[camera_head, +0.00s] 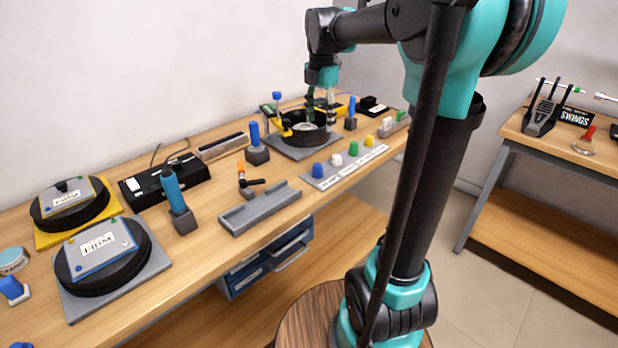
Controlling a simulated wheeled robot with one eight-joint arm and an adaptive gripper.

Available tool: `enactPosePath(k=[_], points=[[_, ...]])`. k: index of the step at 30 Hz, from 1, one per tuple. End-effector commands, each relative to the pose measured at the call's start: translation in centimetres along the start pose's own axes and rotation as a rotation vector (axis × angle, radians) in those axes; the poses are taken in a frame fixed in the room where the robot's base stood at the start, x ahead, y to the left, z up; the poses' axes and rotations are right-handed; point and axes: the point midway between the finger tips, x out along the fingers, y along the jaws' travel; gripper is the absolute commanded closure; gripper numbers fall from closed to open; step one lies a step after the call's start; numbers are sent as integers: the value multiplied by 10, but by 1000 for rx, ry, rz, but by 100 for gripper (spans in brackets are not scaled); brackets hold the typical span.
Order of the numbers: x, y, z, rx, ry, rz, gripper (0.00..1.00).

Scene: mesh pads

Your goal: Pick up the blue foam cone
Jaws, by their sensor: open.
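A small blue piece (318,169), which looks like the blue foam cone, stands upright at the near left end of a grey labelled strip (328,180). White, green and yellow pieces stand in a row behind it on the strip. My gripper (321,120) points down over a black round dish (303,136) toward the back of the bench, behind and apart from the blue piece. The gripper is open, and nothing shows between its fingers. Its fingers are small in this view and partly blend with the dish.
Blue-handled tools stand upright at the left (172,190), middle (256,135) and right (351,105) of the wooden bench. A grey channel block (260,208) lies left of the strip. Two round black pads (103,270) lie at the left. A second bench (540,140) is at the right.

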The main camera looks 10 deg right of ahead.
Motion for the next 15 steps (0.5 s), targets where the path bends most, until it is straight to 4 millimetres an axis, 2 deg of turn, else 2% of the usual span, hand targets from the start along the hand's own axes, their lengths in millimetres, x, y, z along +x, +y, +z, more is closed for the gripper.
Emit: enactPosePath(k=[2,5,15], points=[[-2,2,1,-33,3,-5,42],[7,3,1,-46,4,-7,42],[73,2,1,-43,3,-6,42]])
